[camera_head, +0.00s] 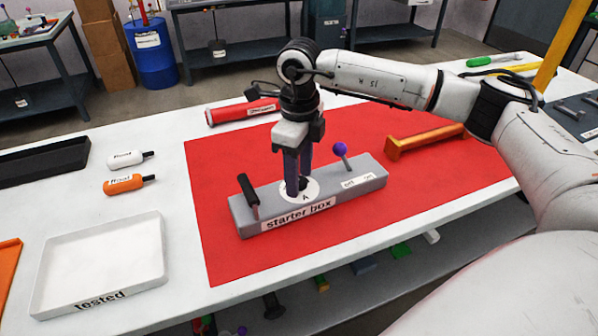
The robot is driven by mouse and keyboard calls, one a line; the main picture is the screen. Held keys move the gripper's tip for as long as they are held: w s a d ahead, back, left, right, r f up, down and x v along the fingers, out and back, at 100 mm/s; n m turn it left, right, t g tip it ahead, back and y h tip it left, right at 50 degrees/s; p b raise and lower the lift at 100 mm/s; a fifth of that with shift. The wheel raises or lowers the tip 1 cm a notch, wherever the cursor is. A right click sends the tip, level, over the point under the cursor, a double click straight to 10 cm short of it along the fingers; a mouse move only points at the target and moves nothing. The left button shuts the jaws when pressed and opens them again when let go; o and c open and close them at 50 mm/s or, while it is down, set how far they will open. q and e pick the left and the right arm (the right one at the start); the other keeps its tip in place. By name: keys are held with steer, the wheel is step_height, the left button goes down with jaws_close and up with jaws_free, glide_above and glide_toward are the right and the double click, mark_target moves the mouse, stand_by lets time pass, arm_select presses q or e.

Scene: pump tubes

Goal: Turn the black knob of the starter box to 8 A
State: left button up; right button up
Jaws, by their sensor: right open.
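The grey starter box (348,190) lies on the red mat (225,255), with its label facing me. A white dial plate (314,190) marked "A" is in the middle of its top. My right gripper (297,187) points down over this dial, its open fingers around or just above the black knob, which they mostly hide. I cannot tell whether the fingers touch the knob, and the dial's numbers cannot be read. A black-handled lever (248,190) stands at the box's left end. A purple-ball switch (340,149) stands right of the dial by the "off / on" label. My left gripper is out of view.
A red cylinder (240,111) lies behind the box, and an orange part (425,141) lies to the right. A white "tested" tray (100,265), two small labelled bottles (125,182) and a black tray (40,160) are at left. The mat's front left is clear.

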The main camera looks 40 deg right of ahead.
steer(key=c, duration=1.1)
steer(key=shift+o, duration=0.2)
steer(key=shift+m, duration=0.3)
steer(key=m, duration=0.5)
steer(key=m+p, duration=0.1)
steer(key=m, duration=0.5)
steer(key=shift+m, duration=0.3)
steer(key=o, duration=1.1)
steer(key=shift+c, duration=0.2)
